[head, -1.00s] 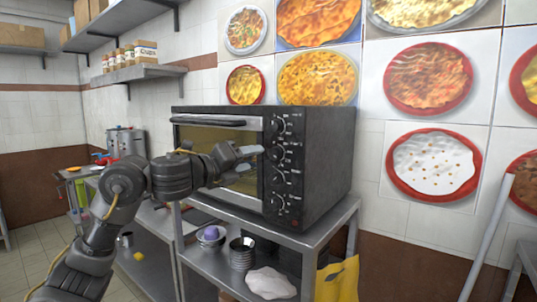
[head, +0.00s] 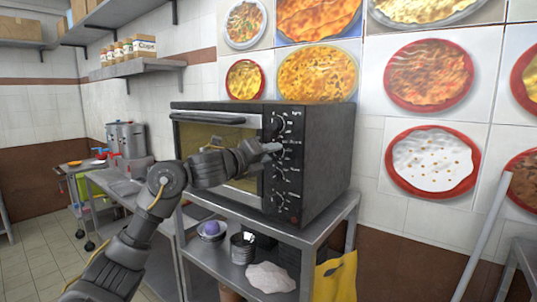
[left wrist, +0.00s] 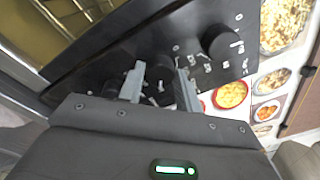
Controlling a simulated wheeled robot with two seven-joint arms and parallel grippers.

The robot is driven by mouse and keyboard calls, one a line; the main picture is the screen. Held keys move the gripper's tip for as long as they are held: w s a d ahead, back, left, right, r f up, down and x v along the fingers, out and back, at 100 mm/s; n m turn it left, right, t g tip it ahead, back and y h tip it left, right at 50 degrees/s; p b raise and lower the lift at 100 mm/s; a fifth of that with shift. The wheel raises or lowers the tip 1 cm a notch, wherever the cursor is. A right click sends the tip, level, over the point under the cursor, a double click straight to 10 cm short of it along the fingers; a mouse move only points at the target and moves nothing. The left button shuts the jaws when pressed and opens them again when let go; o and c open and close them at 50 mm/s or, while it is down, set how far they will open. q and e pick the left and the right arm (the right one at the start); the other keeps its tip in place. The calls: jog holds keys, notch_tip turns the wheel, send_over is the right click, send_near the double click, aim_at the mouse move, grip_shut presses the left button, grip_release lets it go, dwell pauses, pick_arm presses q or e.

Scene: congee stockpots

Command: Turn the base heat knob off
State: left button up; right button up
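A black countertop oven (head: 325,150) stands on a metal stand, with a column of dark knobs right of its glass door. My left gripper (head: 271,148) is at the oven's front, over the second knob from the top. In the left wrist view the two grey fingers (left wrist: 161,86) are apart, with a dark knob (left wrist: 159,70) between them. I cannot tell whether they touch it. Another knob (left wrist: 221,42) shows clear beside them. The lower knobs (head: 278,175) are uncovered in the head view. The knob labels are too small to read. My right gripper is not in view.
The metal stand (head: 318,232) holds bowls, metal cups and a white cloth (head: 270,278) on its lower shelf. A yellow bag (head: 336,280) hangs at its right. Steel pots (head: 126,138) stand on a counter at the left. A wall shelf (head: 138,70) holds jars.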

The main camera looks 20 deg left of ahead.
pick_arm(q)
jog(key=c, duration=0.5)
jog(key=shift+n, duration=0.3)
jog(key=shift+s+d+n+t+y+p, duration=0.1)
jog(key=shift+n+t+y+p, duration=0.15)
jog(key=shift+n+p, duration=3.05)
jog(key=shift+w+n+t+y+p, duration=0.2)
jog(key=shift+n+p, duration=1.35)
jog(key=shift+n, duration=3.5)
jog(key=shift+s+d+n+t+y+p, duration=0.1)
jog(key=shift+s+n+t+y+p, duration=0.2)
jog(key=shift+n+p, duration=3)
jog(key=shift+w+f+n+b, duration=0.1)
jog(key=shift+n+b, duration=0.75)
jog(key=shift+b, duration=0.05)
